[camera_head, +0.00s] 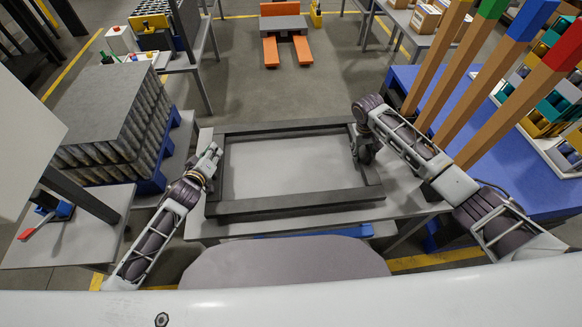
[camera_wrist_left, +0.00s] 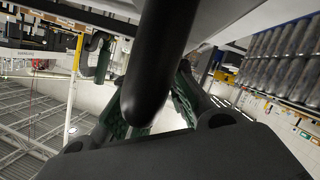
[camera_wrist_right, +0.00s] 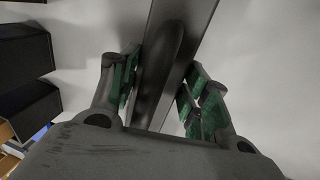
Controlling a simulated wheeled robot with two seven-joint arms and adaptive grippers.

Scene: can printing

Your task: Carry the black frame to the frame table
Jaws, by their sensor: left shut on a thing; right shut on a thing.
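The black frame (camera_head: 300,205) is a large dark rectangle with an open middle, lying flat at or just above a grey table (camera_head: 400,205) in the head view. My left gripper (camera_head: 212,158) is shut on the frame's left side bar. In the left wrist view a dark rounded bar (camera_wrist_left: 160,65) passes between the green-padded fingers. My right gripper (camera_head: 362,150) is shut on the frame's right side bar. In the right wrist view the dark bar (camera_wrist_right: 180,50) lies between its green-padded fingers (camera_wrist_right: 160,90). I cannot tell whether the frame touches the table.
A pallet stack of cans under a grey sheet (camera_head: 105,100) stands at left. Tall wooden posts with coloured tops (camera_head: 490,110) rise on the right by a blue table (camera_head: 540,195). An orange pallet jack (camera_head: 285,30) stands at the back. The floor between is clear.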

